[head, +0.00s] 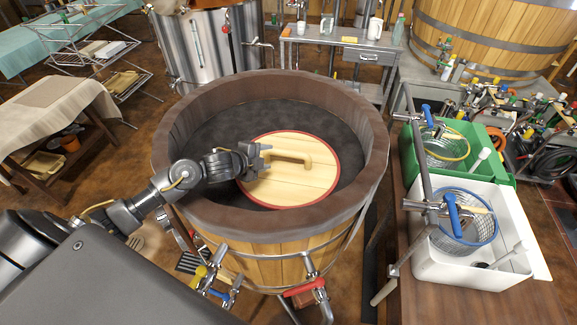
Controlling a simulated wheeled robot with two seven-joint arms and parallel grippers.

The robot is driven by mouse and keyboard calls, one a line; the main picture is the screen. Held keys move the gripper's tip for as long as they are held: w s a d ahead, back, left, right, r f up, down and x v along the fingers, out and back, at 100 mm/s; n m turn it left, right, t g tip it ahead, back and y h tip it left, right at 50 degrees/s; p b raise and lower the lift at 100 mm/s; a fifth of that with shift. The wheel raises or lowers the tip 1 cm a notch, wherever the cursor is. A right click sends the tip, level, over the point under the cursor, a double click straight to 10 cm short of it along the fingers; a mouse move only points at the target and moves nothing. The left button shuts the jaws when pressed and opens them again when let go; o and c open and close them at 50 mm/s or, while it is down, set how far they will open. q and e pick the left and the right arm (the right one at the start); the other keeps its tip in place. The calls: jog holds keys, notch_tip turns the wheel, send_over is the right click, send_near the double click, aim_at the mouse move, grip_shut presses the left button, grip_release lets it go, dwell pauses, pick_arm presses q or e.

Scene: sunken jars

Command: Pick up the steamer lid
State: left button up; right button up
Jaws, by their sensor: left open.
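The steamer lid (300,185) is a round, pale wooden disc with a red rim and a raised wooden handle (292,160) on top. It lies inside a large wooden tub (365,130) with a thick dark rim, below the rim's level. My left gripper (262,158) reaches over the tub's left rim and is open at the handle's left end. It covers part of the lid's left edge. I cannot tell whether its fingers touch the handle. My right gripper is not in view.
The tub's rim surrounds the lid, with dark floor around the lid inside. Valves and pipes (305,290) stick out from the tub's front. At right, a green bin (500,155) and a white bin (430,265) stand on a wooden table. A steel tank (185,50) stands behind.

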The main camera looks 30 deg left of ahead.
aim_at(281, 152)
pick_arm(q)
jog(key=x, duration=0.5)
jog(key=shift+w+d, duration=0.1)
jog(key=shift+w+p, duration=0.3)
jog(key=shift+p, duration=0.25)
jog(key=p+x, duration=0.1)
jog(key=x, duration=0.2)
jog(key=shift+w, duration=0.25)
jog(key=shift+w+f, duration=0.4)
jog(key=shift+c, duration=0.3)
grip_shut()
